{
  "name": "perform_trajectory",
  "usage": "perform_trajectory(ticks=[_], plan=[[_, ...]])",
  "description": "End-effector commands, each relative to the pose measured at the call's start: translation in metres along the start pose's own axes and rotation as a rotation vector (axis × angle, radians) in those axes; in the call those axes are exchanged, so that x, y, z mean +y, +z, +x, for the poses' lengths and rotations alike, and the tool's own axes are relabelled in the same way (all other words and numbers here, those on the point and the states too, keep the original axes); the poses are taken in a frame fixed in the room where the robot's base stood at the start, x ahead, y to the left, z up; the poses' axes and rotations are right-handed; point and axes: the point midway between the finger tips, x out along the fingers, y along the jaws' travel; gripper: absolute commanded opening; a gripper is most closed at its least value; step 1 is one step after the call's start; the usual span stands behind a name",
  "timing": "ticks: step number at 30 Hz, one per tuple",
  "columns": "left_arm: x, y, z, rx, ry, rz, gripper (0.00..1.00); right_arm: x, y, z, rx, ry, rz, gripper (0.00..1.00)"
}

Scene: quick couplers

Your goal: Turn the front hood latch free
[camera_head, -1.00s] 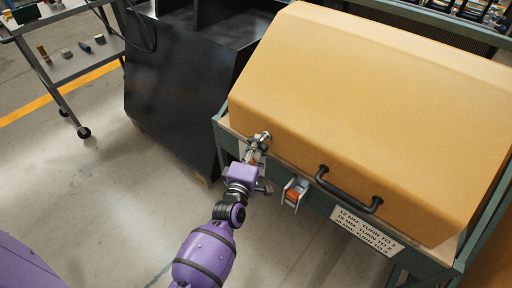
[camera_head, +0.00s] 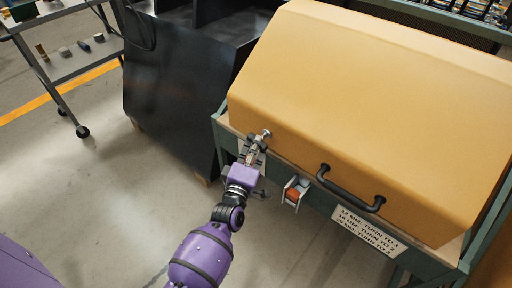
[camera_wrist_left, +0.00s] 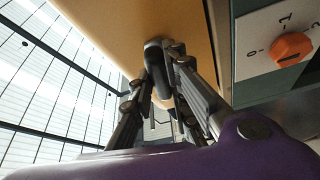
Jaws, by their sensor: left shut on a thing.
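The front hood latch (camera_head: 266,133) is a small metal piece at the front left edge of the yellow hood (camera_head: 370,110). My left gripper (camera_head: 257,143), on the purple arm, reaches it from below in the head view and is shut on it. In the left wrist view the fingers of the left gripper (camera_wrist_left: 160,75) close around the dark, rounded end of the latch (camera_wrist_left: 155,55), against the hood. The fingers hide part of the latch. My right gripper does not show.
A black handle (camera_head: 348,190) sticks out of the hood's front. An orange knob (camera_wrist_left: 291,48) on a white plate marked 0 and 1 sits right of the gripper in the wrist view. A label plate (camera_head: 368,231) is on the green frame. The floor in front is clear.

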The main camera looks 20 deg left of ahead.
Motion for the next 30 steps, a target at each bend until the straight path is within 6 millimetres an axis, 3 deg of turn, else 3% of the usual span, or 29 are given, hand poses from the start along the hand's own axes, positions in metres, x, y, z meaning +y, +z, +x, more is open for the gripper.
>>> perform_trajectory(ticks=[19, 30], plan=[[-0.008, -0.001, 0.0, -0.003, 0.233, 0.569, 0.0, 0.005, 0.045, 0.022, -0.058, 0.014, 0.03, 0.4], [-0.008, -0.002, 0.001, -0.003, 0.367, 0.891, 0.0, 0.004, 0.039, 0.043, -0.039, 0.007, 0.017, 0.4]])
